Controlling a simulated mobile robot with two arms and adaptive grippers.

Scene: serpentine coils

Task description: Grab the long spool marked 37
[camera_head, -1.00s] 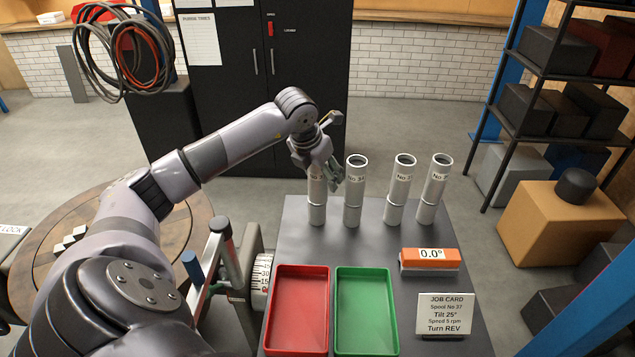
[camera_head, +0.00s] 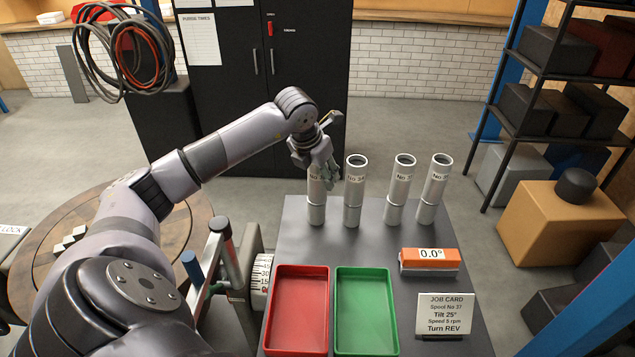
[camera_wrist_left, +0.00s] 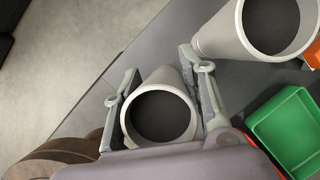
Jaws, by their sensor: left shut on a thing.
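Several long white spools stand upright in a row on the dark table (camera_head: 300,245). My left gripper (camera_head: 322,172) is at the top of the leftmost spool (camera_head: 316,205). In the left wrist view, the fingers (camera_wrist_left: 161,100) are shut on this spool (camera_wrist_left: 160,118), one on each side of its open rim. Its label is mostly hidden by the gripper; only "No" shows. The second spool (camera_head: 353,198) stands just to its right and seems to read "No 34". The third spool (camera_head: 399,195) and the rightmost spool (camera_head: 434,195) have labels too small to read surely. My right gripper is out of view.
A red tray (camera_head: 299,346) and a green tray (camera_head: 367,346) lie at the table's front. A job card (camera_head: 445,313) names Spool No 37. A dial fixture (camera_head: 260,283) stands at the left edge.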

